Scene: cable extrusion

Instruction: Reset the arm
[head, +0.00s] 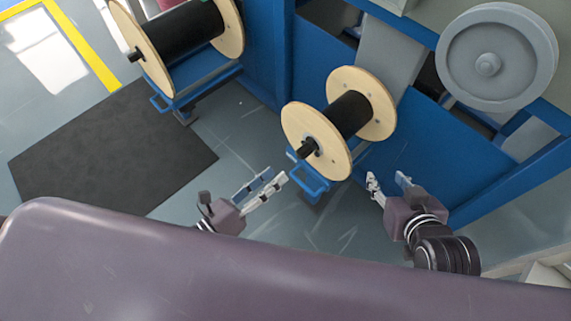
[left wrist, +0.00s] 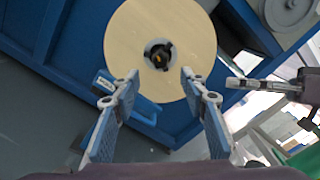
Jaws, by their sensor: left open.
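My left gripper (head: 262,186) is open and empty, low in the middle of the head view, left of the nearer spool. In the left wrist view its two fingers (left wrist: 150,90) stand apart in front of the spool's round wooden flange (left wrist: 160,50), with nothing between them. My right gripper (head: 389,181) is to the right of that spool in the head view. Its fingers stand apart with nothing seen between them. One right finger also shows at the right of the left wrist view (left wrist: 262,84).
The nearer spool of black cable (head: 350,114) sits on a blue stand at the blue machine (head: 270,50). A second spool (head: 188,34) is at the upper left. A grey wheel (head: 497,50) is at the upper right. A dark mat (head: 110,145) lies on the floor at left.

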